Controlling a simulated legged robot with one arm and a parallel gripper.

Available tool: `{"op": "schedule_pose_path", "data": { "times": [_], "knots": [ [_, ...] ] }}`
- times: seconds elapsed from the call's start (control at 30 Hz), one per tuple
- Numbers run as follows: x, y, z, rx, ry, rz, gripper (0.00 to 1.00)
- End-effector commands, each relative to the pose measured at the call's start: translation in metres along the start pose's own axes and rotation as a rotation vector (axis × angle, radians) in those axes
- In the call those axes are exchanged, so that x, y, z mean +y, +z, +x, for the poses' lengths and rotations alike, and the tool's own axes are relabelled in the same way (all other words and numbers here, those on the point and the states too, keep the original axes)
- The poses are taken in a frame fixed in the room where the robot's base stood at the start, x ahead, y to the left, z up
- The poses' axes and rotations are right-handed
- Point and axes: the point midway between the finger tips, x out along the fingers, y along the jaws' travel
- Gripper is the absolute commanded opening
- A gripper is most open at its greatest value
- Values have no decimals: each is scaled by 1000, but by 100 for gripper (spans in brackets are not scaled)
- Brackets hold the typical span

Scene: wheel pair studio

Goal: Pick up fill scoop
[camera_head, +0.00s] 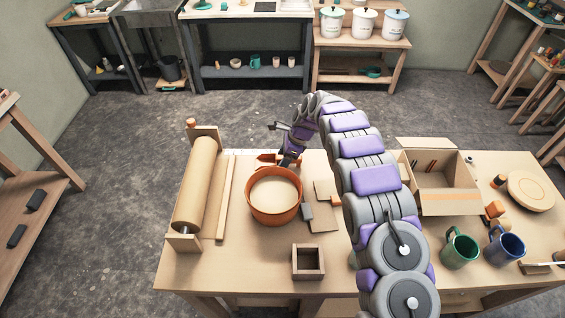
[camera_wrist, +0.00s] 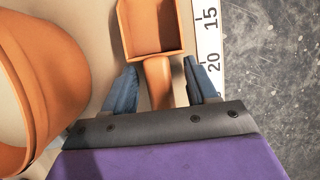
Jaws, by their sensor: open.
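The fill scoop (camera_wrist: 152,30) is orange, with a square open pan and a short round handle. It lies on the table, pan pointing away from my gripper in the wrist view. My gripper (camera_wrist: 156,82) is open, with one blue-grey finger on each side of the scoop's handle. I cannot tell whether the fingers touch it. In the head view the scoop (camera_head: 268,157) shows behind the orange bowl, partly hidden by my gripper (camera_head: 287,160).
The orange bowl (camera_head: 274,208) stands close left of my gripper in the wrist view. A ruler strip (camera_wrist: 209,45) lies along the table edge. A slab roller (camera_head: 198,198), an open carton (camera_head: 447,190) and two mugs, green (camera_head: 459,250) and blue (camera_head: 505,247), share the table.

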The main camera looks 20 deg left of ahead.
Motion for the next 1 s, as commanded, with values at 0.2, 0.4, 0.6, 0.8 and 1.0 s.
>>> {"op": "schedule_pose_path", "data": {
  "times": [0.2,0.4,0.6,0.8,1.0],
  "knots": [
    [0,-1,-2,-1,-2,1,52],
    [0,-2,-3,-2,-2,1,33],
    [0,-1,-2,-2,-1,1,13],
    [0,0,-2,-1,-1,1,1],
    [0,0,-3,-1,-1,0,1]
  ]
}}
